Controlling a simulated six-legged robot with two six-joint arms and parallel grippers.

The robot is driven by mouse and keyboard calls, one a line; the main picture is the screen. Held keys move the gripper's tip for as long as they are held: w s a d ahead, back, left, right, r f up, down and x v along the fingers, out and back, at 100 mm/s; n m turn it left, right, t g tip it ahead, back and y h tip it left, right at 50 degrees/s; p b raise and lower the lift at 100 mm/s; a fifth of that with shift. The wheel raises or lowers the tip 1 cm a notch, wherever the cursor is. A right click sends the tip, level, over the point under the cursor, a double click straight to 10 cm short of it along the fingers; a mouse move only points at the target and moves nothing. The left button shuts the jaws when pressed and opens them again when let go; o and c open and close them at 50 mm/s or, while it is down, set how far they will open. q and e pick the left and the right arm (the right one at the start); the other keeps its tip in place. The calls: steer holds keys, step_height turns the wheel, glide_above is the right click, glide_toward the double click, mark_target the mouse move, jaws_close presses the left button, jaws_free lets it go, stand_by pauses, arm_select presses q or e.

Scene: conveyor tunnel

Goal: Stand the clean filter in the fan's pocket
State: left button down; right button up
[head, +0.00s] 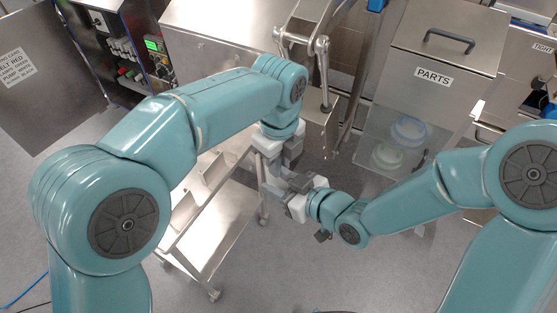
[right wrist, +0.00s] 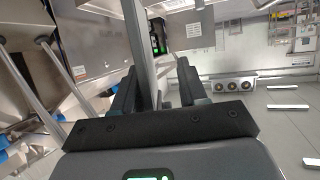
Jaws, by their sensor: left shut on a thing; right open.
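My left gripper (head: 284,153) points down near the middle of the head view, above the right edge of the cart. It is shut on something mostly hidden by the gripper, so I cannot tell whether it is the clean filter. My right gripper (head: 284,189) is just below it in the picture, close to the left one. In the right wrist view, its two dark fingers (right wrist: 156,72) are apart. A thin grey upright piece (right wrist: 138,40) shows between them; I cannot tell if it touches either. I cannot make out the fan's pocket.
A metal cart (head: 222,215) with pale trays (head: 184,210) stands below my left arm. A control panel with a green display (head: 153,45) is at upper left. A bin labelled PARTS (head: 455,45) stands at upper right. Bare floor (head: 300,270) lies at lower middle.

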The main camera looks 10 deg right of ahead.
steer(key=s+d+f+m+g+h, duration=0.2)
steer(key=s+f+m+g, duration=0.3)
steer(key=f, duration=0.8)
steer(key=s+d+f+m+g+h, duration=0.2)
steer(key=s+d+f+m+g, duration=0.3)
steer(key=s+f, duration=0.6)
steer(key=shift+s+f+h, duration=0.15)
steer(key=shift+f+h, duration=0.25)
steer(key=shift+f, duration=0.45)
